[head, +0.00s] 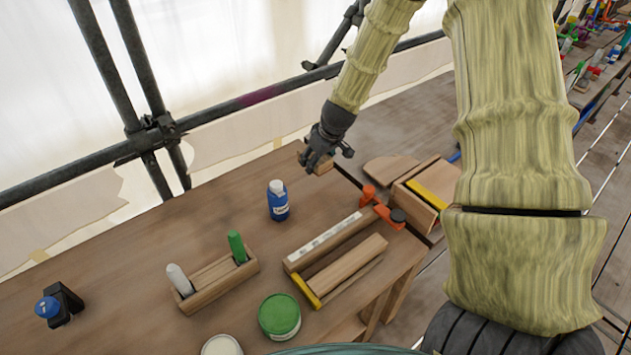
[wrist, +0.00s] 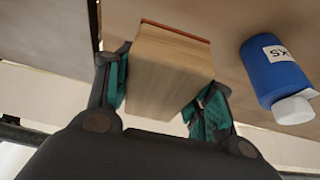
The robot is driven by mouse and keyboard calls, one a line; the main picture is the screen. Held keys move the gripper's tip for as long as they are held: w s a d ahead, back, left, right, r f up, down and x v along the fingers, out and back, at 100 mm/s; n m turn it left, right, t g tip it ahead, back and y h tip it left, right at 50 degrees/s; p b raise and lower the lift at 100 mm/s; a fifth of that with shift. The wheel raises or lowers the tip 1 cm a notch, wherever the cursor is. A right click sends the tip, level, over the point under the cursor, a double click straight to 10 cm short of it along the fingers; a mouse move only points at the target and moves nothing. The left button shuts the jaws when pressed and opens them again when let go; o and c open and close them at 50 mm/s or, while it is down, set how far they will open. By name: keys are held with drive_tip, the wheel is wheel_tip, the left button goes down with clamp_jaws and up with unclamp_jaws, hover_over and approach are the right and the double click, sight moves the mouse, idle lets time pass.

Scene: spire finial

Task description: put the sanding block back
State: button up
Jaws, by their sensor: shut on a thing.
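My gripper (head: 318,160) is shut on the sanding block (head: 324,166) and holds it above the far part of the workbench. In the wrist view the block (wrist: 168,70) is a pale wooden piece with a thin reddish face at its far end. It sits between the two teal-padded fingers (wrist: 165,100). In the head view the gripper hides part of the block. A wooden rack (head: 215,285) on the bench holds a white-grey tube (head: 179,280) and a green tube (head: 237,247). I cannot tell for sure which spot belongs to the block.
A blue bottle with a white cap (head: 278,200) stands left of and nearer than my gripper; it also shows in the wrist view (wrist: 275,70). A green tin (head: 279,316), an orange clamp (head: 385,210) and a wooden box (head: 420,195) are nearby. Scaffold poles (head: 225,117) run behind.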

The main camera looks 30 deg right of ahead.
sight(315, 185)
drive_tip(key=f, duration=0.3)
drive_tip(key=shift+s+d+f+p, duration=0.1)
drive_tip(key=shift+s+p, duration=0.15)
drive_tip(key=shift+p, duration=0.1)
drive_tip(key=shift+w+f, duration=0.15)
drive_tip(key=shift+f, duration=0.8)
drive_tip(key=shift+f+p, duration=0.75)
drive_tip(key=shift+f, duration=0.6)
drive_tip(key=shift+f+b, duration=0.3)
drive_tip(key=shift+f, duration=0.1)
drive_tip(key=shift+s+f, duration=0.15)
drive_tip(key=shift+s, duration=0.05)
